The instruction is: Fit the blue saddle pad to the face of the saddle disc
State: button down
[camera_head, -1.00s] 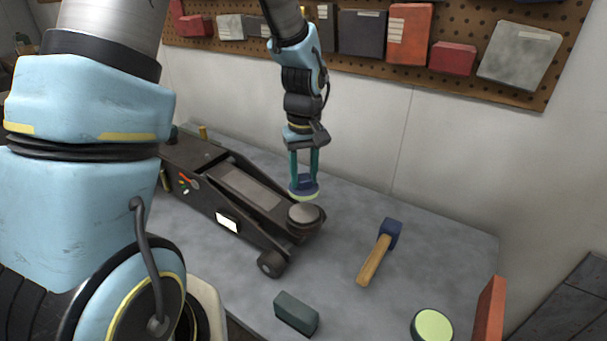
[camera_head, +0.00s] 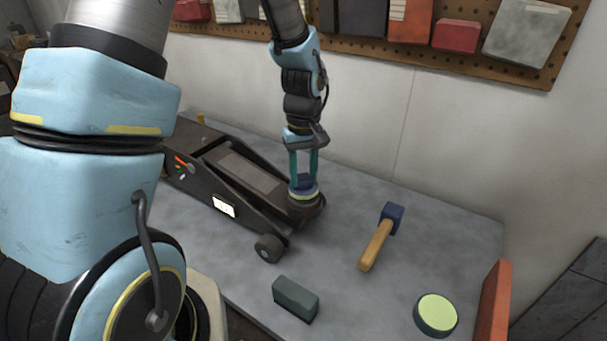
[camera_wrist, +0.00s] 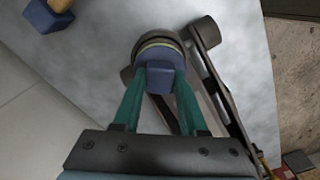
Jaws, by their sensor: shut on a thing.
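The blue saddle pad (camera_head: 304,185) has a blue block on top and a pale green rim below. My gripper (camera_head: 304,180), with teal fingers, is shut on its block. The pad is over the saddle disc (camera_head: 303,201) at the front end of the dark floor jack (camera_head: 245,180), and looks to be on or very close to its face. In the wrist view the pad (camera_wrist: 160,77) lies between the fingertips, with the disc's dark edge (camera_wrist: 152,37) showing around it. Whether the pad fully touches the disc is hidden.
A mallet with a blue head (camera_head: 391,216) lies right of the jack. A dark green block (camera_head: 296,298), a round green-topped piece (camera_head: 436,314) and a red board (camera_head: 494,303) are along the front of the grey table (camera_head: 340,240). A pegboard (camera_head: 480,60) hangs behind.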

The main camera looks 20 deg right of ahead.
jog(key=shift+f, duration=0.35)
jog(key=shift+f+b, duration=0.5)
jog(key=shift+c, duration=1.8)
grip_release()
notch_tip(320, 180, up, 11)
jog(key=shift+f+b, duration=0.1)
jog(key=shift+b, duration=1)
jog(key=s+a+f, duration=0.1)
jog(key=a+f, duration=0.1)
jog(key=a, duration=1)
jog(key=s+a+f+m+t, duration=0.1)
jog(key=s+a+f, duration=0.1)
jog(key=a, duration=1.1)
jog(key=shift+t, duration=0.3)
